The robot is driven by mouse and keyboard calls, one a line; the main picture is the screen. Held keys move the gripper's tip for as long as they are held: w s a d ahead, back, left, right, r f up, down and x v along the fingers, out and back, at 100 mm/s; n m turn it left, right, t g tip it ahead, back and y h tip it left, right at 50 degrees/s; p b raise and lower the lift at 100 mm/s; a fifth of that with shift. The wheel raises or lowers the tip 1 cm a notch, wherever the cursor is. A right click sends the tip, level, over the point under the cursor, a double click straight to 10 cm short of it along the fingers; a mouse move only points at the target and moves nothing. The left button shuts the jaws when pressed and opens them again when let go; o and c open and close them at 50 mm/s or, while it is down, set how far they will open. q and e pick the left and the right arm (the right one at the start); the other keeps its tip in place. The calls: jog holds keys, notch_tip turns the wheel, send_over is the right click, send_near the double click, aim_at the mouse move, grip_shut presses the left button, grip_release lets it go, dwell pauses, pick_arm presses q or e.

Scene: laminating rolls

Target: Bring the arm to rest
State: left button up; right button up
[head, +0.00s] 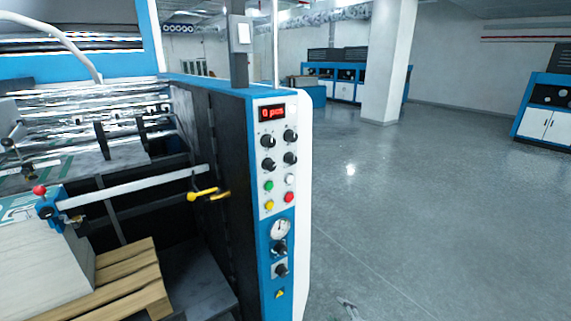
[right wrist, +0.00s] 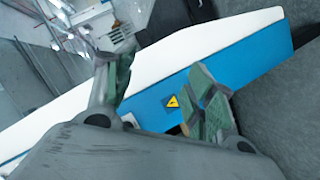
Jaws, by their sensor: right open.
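My right gripper (head: 350,308) shows only as a small grey tip at the bottom edge of the head view, over the floor and right of the machine's control panel. In the right wrist view my right gripper (right wrist: 163,92) has its two green-padded fingers spread apart with nothing between them. Behind the fingers is the machine's blue and white side (right wrist: 235,65) with a yellow warning triangle. I cannot tell the exact gap between fingers and panel. My left gripper is not in view.
The laminating machine's control panel (head: 278,170) has knobs, coloured buttons and a display reading "0 pcs". A yellow handle (head: 203,194) juts from its left side. A wooden pallet (head: 125,285) bears a paper stack (head: 50,270). The floor (head: 430,200) at right is clear.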

jog(key=s+d+f+m+g+h, duration=0.1)
jog(key=s+d+f+m+g, duration=0.1)
jog(key=s+d+f, duration=0.45)
jog(key=s+d+f+m+g+h, duration=0.1)
jog(key=s+d+f+m+h, duration=0.15)
jog(key=f, duration=0.75)
jog(key=s+d+f+m+g+h, duration=0.1)
jog(key=s+d+f+m+g, duration=0.15)
jog(key=d+f, duration=0.4)
jog(key=s+d+f+m+g, duration=0.1)
jog(key=s+f+m+g, duration=0.2)
jog(key=s+f, duration=1.2)
jog(key=s+a+f+m+g, duration=0.1)
jog(key=s+a, duration=0.3)
jog(key=s, duration=0.8)
jog(key=s+a+f+m+g, duration=0.1)
jog(key=s+a, duration=0.4)
jog(key=s, duration=0.7)
notch_tip(320, 180, down, 2)
jog(key=shift+g, duration=0.85)
